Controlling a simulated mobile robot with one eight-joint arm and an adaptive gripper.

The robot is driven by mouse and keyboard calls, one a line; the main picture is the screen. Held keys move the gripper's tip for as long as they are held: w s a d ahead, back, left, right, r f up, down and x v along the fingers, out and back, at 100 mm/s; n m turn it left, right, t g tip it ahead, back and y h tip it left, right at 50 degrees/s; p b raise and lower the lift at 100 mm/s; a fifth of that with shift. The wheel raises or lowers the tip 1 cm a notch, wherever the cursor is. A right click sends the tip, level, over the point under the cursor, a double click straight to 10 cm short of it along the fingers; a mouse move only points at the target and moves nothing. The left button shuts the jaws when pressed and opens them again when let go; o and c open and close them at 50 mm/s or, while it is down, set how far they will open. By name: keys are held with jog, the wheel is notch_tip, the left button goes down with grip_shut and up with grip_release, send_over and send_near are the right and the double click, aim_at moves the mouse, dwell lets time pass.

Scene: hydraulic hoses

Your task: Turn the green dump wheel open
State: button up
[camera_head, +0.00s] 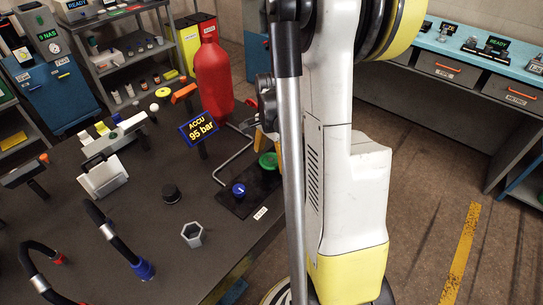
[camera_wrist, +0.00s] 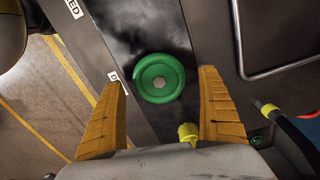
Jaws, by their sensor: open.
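The green dump wheel (camera_wrist: 160,88) is a round handwheel with a pale hub, seen from above in the wrist view on a dark plate. My gripper (camera_wrist: 162,76) is open, with one orange-yellow finger on each side of the wheel and a gap visible between each finger and the rim. How far the fingertips stand above the wheel is hard to tell. In the head view the green wheel (camera_head: 268,160) is partly hidden behind my arm, and only a bit of my gripper shows beside it.
A blue knob (camera_head: 239,189) sits on the same plate near the wheel. A red accumulator (camera_head: 213,75) and an "ACCU 95 bar" sign (camera_head: 199,128) stand behind. A yellow fitting (camera_wrist: 188,131) and a black hose (camera_wrist: 290,132) lie close to my gripper. A hex nut (camera_head: 192,234) lies on the bench.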

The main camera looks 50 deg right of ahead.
aim_at(271, 159)
notch_tip(271, 159, up, 12)
dwell(0.4)
dwell(0.4)
jog(key=s+a+r+n+t, duration=0.2)
jog(key=a+n+t, duration=0.1)
jog(key=a+n, duration=0.6)
jog(key=s+a+r+n+t, duration=0.2)
jog(key=a+n, duration=0.8)
jog(key=a, duration=0.7)
jog(key=shift+s+r+t, duration=0.15)
jog(key=shift+s+t, duration=0.6)
jog(key=shift+t, duration=0.35)
